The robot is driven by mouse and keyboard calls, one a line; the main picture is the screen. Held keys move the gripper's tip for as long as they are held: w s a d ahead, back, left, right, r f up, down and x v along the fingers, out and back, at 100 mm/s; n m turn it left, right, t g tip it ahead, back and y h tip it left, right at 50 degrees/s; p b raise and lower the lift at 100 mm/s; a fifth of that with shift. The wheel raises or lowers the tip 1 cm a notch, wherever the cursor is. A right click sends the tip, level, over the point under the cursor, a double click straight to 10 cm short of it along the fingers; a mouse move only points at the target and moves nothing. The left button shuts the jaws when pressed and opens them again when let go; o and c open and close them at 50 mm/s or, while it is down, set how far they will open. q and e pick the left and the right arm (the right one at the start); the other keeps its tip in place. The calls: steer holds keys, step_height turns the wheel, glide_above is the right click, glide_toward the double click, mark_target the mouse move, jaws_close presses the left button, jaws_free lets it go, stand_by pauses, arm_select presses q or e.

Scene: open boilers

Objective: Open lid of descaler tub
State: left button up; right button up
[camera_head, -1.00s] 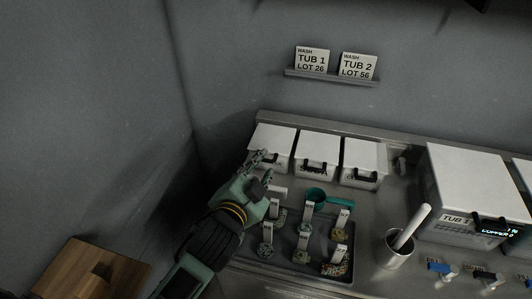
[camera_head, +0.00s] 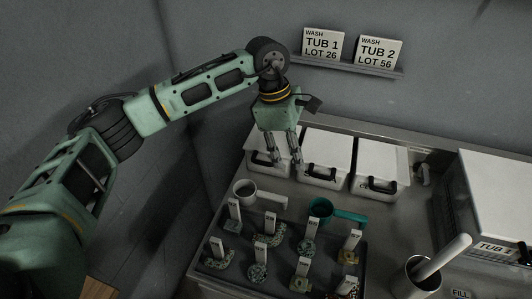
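Three small white lidded tubs with black front handles stand in a row at the back of the counter: the left tub (camera_head: 254,143), the middle tub (camera_head: 325,147) and the right tub (camera_head: 381,159). Their lids look shut. I cannot read which label says descaler. My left gripper (camera_head: 286,160) points down at the front of the left tub, its two fingers apart with nothing seen between them. It hides much of that tub's front and handle; I cannot tell whether it touches. My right gripper is out of view.
A dark tray (camera_head: 330,262) with several tagged clumps lies in front of the tubs. A large lidded tub (camera_head: 502,190) and a metal beaker (camera_head: 411,282) with a pestle stand right.

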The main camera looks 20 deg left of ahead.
mark_target(263, 156)
arm_select(q)
steer(key=a+y, duration=0.1)
steer(key=a, duration=0.1)
steer(key=w+a+r+y, duration=0.1)
steer(key=a, duration=0.2)
steer(key=w+a+y, duration=0.1)
steer(key=a, duration=0.1)
steer(key=shift+a+r, duration=0.3)
steer(key=shift+a, duration=0.1)
steer(key=shift+s+f, duration=0.1)
steer(key=shift+f, duration=0.2)
step_height(263, 156, down, 7)
steer(key=p, duration=0.2)
steer(key=shift+d+r+p, duration=0.1)
steer(key=shift+r+p, duration=0.05)
steer(key=shift+p, duration=0.15)
steer(key=shift+c, duration=0.6)
steer(key=c, duration=0.5)
jaws_close()
